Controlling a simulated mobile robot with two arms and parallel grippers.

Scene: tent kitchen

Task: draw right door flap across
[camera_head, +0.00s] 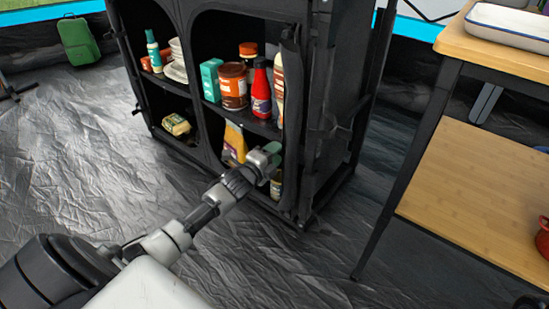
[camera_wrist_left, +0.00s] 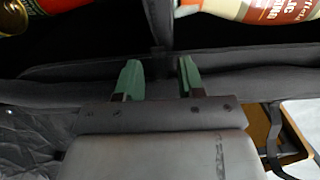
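A black fabric cabinet (camera_head: 318,165) stands in the middle of the head view, with open shelf bays. The right door flap (camera_head: 291,115) seems to be the dark fabric gathered upright along the right edge of the right bay, leaving that bay uncovered. My left gripper (camera_head: 272,152) is at the lower part of the right bay, close to this fabric; I cannot tell whether they touch. In the left wrist view its two green fingers (camera_wrist_left: 160,78) are apart, with dark fabric beyond them and nothing clearly held between. My right gripper is not in view.
The right bay holds a red bottle (camera_head: 261,90), a brown jar (camera_head: 233,88), a teal box (camera_head: 210,80) and a yellow bag (camera_head: 234,143). A wooden table (camera_head: 480,190) stands to the right. A green suitcase (camera_head: 78,41) is far left. Floor in front is clear.

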